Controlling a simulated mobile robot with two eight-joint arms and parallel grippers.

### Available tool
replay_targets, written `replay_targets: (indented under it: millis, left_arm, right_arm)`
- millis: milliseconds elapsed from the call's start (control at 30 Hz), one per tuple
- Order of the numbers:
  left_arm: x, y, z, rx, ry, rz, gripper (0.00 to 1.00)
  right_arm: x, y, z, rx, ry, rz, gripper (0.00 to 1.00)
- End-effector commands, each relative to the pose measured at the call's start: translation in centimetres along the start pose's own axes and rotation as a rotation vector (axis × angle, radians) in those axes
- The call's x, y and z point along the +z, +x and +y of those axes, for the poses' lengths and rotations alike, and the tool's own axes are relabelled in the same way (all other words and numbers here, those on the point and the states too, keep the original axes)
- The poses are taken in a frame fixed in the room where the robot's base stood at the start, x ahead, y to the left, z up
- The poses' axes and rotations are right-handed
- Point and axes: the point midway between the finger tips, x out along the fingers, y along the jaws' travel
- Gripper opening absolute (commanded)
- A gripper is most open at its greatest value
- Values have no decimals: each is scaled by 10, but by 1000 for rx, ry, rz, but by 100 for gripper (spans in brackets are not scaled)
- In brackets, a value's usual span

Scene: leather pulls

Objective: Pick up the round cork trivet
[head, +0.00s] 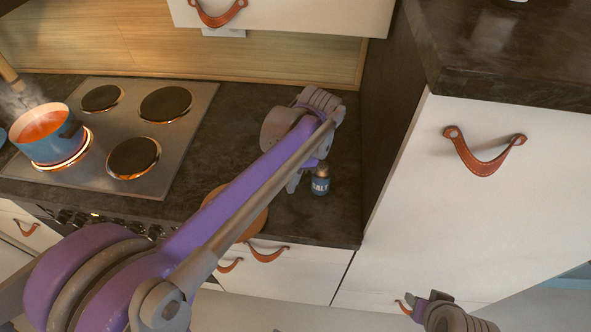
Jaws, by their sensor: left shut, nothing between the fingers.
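The round cork trivet (257,226) lies on the dark counter near its front edge. My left arm crosses over it and hides most of it, leaving an orange-brown edge in sight. My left gripper (293,184) is shut and empty, beyond the trivet to the upper right and close to the salt shaker. My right gripper (412,306) is low at the right, in front of the lower cabinets and far from the trivet. Its fingers are too small to read.
A blue salt shaker (320,181) stands right of my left gripper. The stove (187,137) has glowing burner rims and a blue pot (62,146) of orange food, steaming. A tall white cabinet (480,215) with a leather pull bounds the counter at right.

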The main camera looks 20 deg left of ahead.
Motion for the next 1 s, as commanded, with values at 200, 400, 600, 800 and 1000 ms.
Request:
replay_targets:
  millis: [200,400,600,800,1000]
  left_arm:
    - [17,29,0,0,-4,0,0]
    - [35,34,0,-1,-3,1,0]
    - [39,35,0,-1,-1,1,0]
    - [39,35,0,-1,-1,1,0]
    - [57,40,0,0,-6,0,0]
  right_arm:
    - [-1,-1,0,0,0,1,46]
    - [-3,-3,0,0,0,2,46]
    - [-3,-3,0,0,0,2,46]
    - [-3,-3,0,0,0,2,46]
    - [-2,-3,0,0,0,2,46]
